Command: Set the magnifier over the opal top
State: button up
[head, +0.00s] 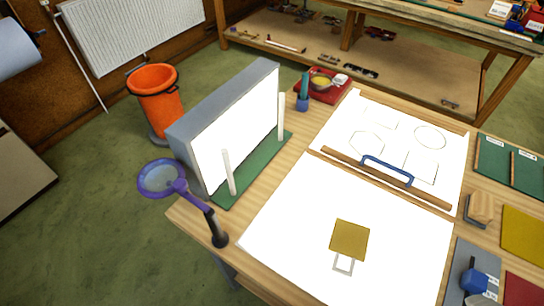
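The magnifier (160,180) has a round purple-rimmed lens on a purple arm, joined to a dark post (218,230) at the table's left front corner. Its lens hangs out past the table's left edge, over the floor. A bright white flat surface (300,230), which looks like the opal top, covers the near middle of the table. An amber square (349,240) lies on it, with a small grey outlined shape (344,265) just below. The lens is apart from the white surface, to its left. My gripper is not in view.
An upright bright panel (235,125) on a green base stands behind the magnifier. A wooden bar with a blue handle (388,170) lies along the white surface's far edge, before a pattern sheet (390,120). Coloured sheets (525,235) and tools lie at right. An orange bin (157,100) stands on the floor.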

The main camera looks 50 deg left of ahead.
aim_at(179, 186)
jog(key=u, duration=2.95)
jog(key=k+j, duration=0.45)
jog(key=j, duration=0.25)
jog(key=i+l, duration=0.1)
jog(key=i, duration=0.2)
jog(key=u, duration=0.05)
